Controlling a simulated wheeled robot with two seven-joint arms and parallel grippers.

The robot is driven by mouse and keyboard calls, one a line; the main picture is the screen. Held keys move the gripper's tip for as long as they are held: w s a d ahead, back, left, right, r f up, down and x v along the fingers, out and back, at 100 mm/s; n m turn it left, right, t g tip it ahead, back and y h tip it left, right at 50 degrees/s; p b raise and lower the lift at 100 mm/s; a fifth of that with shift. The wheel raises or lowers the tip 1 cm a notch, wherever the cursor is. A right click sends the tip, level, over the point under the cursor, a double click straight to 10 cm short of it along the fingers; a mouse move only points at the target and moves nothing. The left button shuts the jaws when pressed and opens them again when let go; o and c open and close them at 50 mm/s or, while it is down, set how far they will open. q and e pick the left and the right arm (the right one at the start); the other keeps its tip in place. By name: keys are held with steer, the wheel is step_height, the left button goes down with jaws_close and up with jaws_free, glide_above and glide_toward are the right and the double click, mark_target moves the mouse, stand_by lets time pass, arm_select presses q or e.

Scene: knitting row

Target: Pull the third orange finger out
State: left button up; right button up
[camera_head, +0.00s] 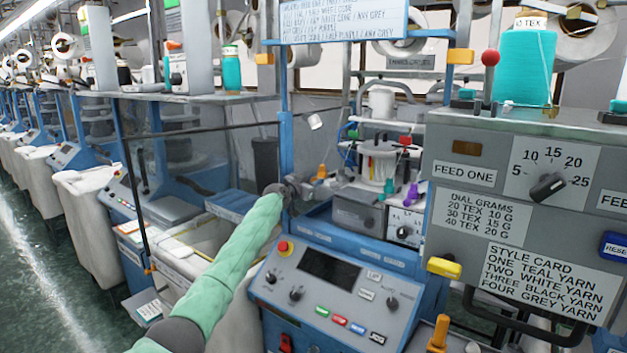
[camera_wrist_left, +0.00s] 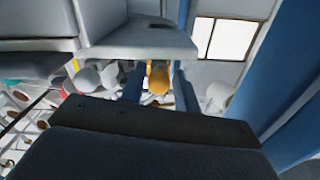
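A small orange finger (camera_head: 321,172) stands on the grey knitting unit in the middle of the head view. I cannot tell whether it is the third one. My left gripper (camera_head: 303,187) reaches in from the left, just left of and close to the orange finger. In the left wrist view, an orange piece (camera_wrist_left: 158,80) shows in the gap between the two dark fingers of the left gripper (camera_wrist_left: 159,92). The fingers look apart, with space on both sides of the orange piece. Contact cannot be made out. My right gripper is not in view.
A control panel (camera_head: 335,290) lies below, and a large grey feed box (camera_head: 520,200) fills the right side.

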arm_select(q)
steer(key=shift+w+d, duration=0.1)
steer(key=shift+d, duration=0.05)
jaws_close()
steer(key=shift+s+a, duration=0.4)
steer(key=shift+s, duration=0.05)
steer(key=shift+v, duration=0.85)
steer(key=shift+s, duration=0.1)
steer(key=shift+f, duration=0.1)
